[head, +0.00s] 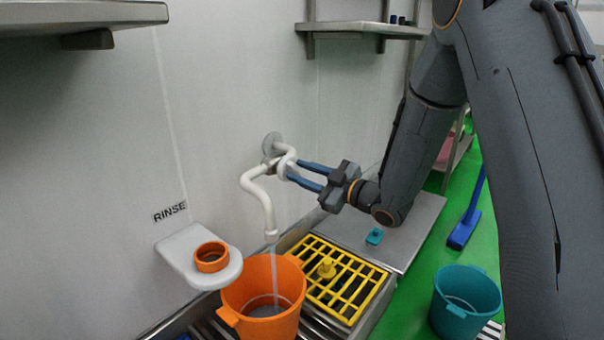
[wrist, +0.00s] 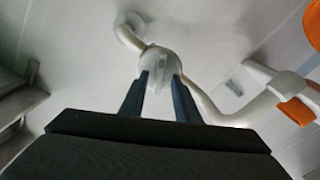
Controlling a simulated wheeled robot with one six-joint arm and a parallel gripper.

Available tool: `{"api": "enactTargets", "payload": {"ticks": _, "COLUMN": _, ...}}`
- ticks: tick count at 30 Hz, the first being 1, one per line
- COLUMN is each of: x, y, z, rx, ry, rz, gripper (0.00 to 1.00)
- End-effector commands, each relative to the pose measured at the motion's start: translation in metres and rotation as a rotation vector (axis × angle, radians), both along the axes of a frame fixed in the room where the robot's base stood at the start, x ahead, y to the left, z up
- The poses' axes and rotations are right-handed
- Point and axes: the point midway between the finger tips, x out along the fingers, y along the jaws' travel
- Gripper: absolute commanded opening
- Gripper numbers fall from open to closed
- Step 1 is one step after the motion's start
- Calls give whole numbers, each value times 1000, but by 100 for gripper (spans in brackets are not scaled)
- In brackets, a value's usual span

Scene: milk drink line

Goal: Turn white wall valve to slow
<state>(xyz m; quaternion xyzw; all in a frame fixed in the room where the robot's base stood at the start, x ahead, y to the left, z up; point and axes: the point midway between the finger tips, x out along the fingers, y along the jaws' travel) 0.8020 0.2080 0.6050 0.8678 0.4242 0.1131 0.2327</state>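The white wall valve (head: 286,158) sits on a white bent pipe (head: 262,200) that comes out of the wall. A thin stream of water falls from the pipe's spout into an orange bucket (head: 240,297). My gripper (head: 291,171) is at the valve from the right, its two blue fingers spread apart. In the wrist view the valve's rounded white body (wrist: 159,60) lies at and between the fingertips (wrist: 162,78). The fingers look open, and I cannot tell whether they touch it. The valve's handle is partly hidden by the fingers.
A white wall shelf (head: 178,262) holding an orange ring (head: 211,257) is left of the bucket, under a RINSE label. A yellow grate (head: 340,292) lies right of it. A teal bucket (head: 465,303) stands on the green floor. A metal shelf (head: 360,28) is above.

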Motion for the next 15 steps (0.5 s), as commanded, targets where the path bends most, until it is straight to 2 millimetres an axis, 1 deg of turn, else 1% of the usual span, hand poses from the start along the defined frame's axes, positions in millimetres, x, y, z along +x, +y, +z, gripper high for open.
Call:
{"api": "enactTargets", "payload": {"ticks": 10, "x": -32, "y": -41, "z": 2, "rx": 0, "ry": 3, "rz": -3, "gripper": 29}}
{"api": "enactTargets", "payload": {"ticks": 15, "x": -44, "y": -56, "z": 1, "rx": 0, "ry": 2, "rz": -2, "gripper": 29}}
